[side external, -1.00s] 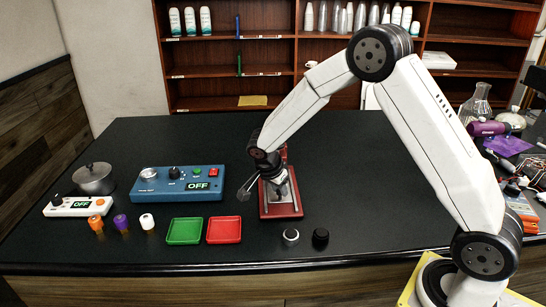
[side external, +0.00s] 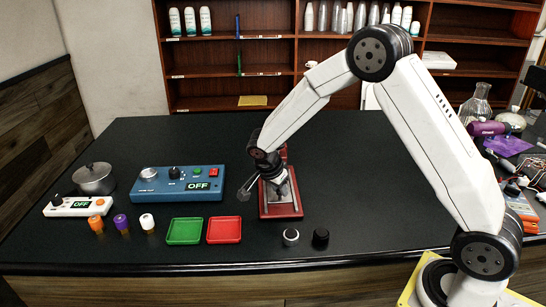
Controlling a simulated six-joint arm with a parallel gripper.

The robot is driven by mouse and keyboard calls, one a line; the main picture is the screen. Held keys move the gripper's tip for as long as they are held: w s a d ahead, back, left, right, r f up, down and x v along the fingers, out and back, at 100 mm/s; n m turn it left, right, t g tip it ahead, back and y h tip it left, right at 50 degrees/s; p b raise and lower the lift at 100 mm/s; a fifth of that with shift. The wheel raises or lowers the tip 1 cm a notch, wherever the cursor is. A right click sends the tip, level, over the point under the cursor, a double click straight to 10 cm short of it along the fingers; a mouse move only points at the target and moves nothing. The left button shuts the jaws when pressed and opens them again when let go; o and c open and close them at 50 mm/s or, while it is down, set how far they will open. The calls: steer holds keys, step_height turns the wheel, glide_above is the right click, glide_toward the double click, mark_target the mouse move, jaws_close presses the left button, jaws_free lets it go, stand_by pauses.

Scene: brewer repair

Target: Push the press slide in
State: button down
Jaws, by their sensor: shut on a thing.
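A red press (side external: 283,210) stands on the dark counter near the middle. My gripper (side external: 277,186) is low over its base, at the front end of my arm. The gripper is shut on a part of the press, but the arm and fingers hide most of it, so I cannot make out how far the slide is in. A dark lever-like piece with a knob (side external: 244,194) sticks out to the left of the gripper.
A green tray (side external: 184,240) and a red tray (side external: 224,239) lie left of the press. A silver-topped knob (side external: 291,236) and a black knob (side external: 320,237) stand in front. A blue control box (side external: 178,184) is further left. The counter behind is clear.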

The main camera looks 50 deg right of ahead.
mark_target(271, 194)
stand_by(0.3)
steer(key=shift+w+d, duration=1.65)
steer(key=shift+w, duration=0.05)
steer(key=shift+r, duration=0.1)
steer(key=shift+c, duration=2.3)
jaws_free()
steer(key=v, duration=0.7)
steer(key=shift+a+r, duration=0.2)
steer(key=shift+r, duration=0.1)
